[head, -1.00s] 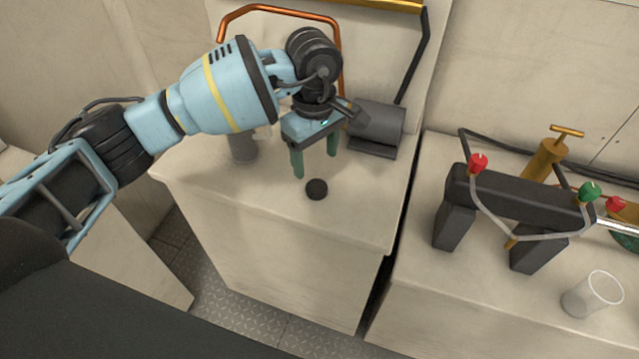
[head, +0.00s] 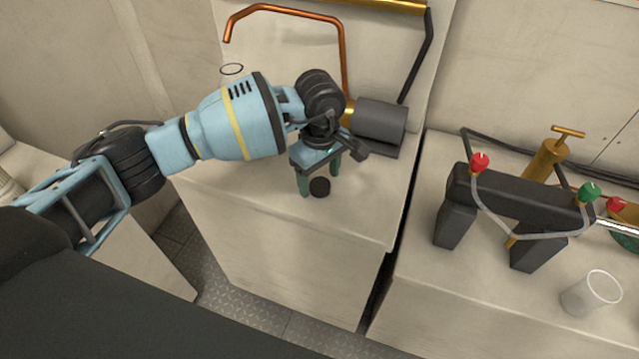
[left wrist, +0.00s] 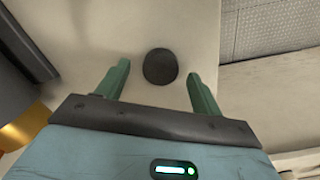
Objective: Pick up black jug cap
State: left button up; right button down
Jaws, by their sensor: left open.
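The black jug cap (head: 320,187) is a small dark round disc on the pale counter top (head: 262,205), near its front edge. It also shows in the left wrist view (left wrist: 160,66), lying ahead of the gap between my fingers, slightly left of its middle. In the left wrist view my left gripper (left wrist: 160,76) has a finger on each side of the cap, with clear gaps and nothing held. My right gripper is in neither view.
A dark motor-like cylinder (head: 380,120) and a copper pipe (head: 343,60) stand behind my gripper. On the right counter are a black bracket with red and green valves (head: 520,192), a brass pump (head: 545,157) and a clear cup (head: 590,293). A gap separates the counters.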

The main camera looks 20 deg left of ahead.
pick_arm(q)
jog(key=shift+f, duration=0.5)
jog(key=c, duration=1.1)
jog(key=shift+o, duration=0.2)
jog(key=shift+r, duration=0.2)
jog(key=shift+r, duration=0.2)
jog(key=r, duration=0.1)
jog(key=s+r, duration=0.1)
jog(key=shift+d+r, duration=0.15)
jog(key=shift+r, duration=0.25)
jog(key=s+d+r, duration=0.1)
jog(key=s+d, duration=0.2)
jog(key=s, duration=1.1)
jog(key=shift+s+d+r+b, duration=0.2)
jog(key=shift+s+d+b, duration=0.1)
jog(key=shift+b, duration=0.15)
